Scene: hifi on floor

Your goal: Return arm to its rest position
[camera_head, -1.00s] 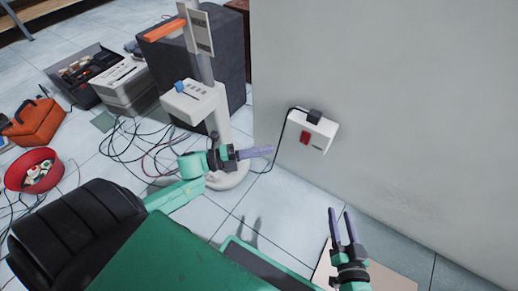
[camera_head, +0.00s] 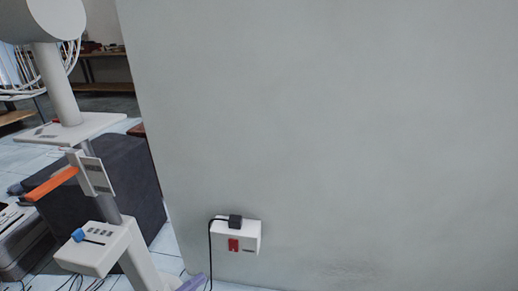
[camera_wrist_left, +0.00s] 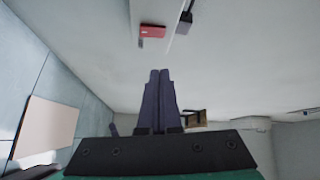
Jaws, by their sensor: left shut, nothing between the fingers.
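Only the purple fingertips of my left gripper (camera_head: 193,284) show at the bottom edge of the head view, below and left of the wall socket box. In the left wrist view my left gripper (camera_wrist_left: 159,72) has its two fingers together with nothing between them. The fingers point toward the wall, apart from the socket's red switch (camera_wrist_left: 152,31) and black plug (camera_wrist_left: 184,20). The rest of my left arm is out of the head view. My right gripper shows in neither current view.
The white socket box (camera_head: 248,240) is on the grey wall (camera_head: 330,110), with a black plug (camera_head: 235,221) and cable in it. A white stand (camera_head: 100,247) with an orange bar (camera_head: 52,184) is at left, before a dark grey box (camera_head: 135,185).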

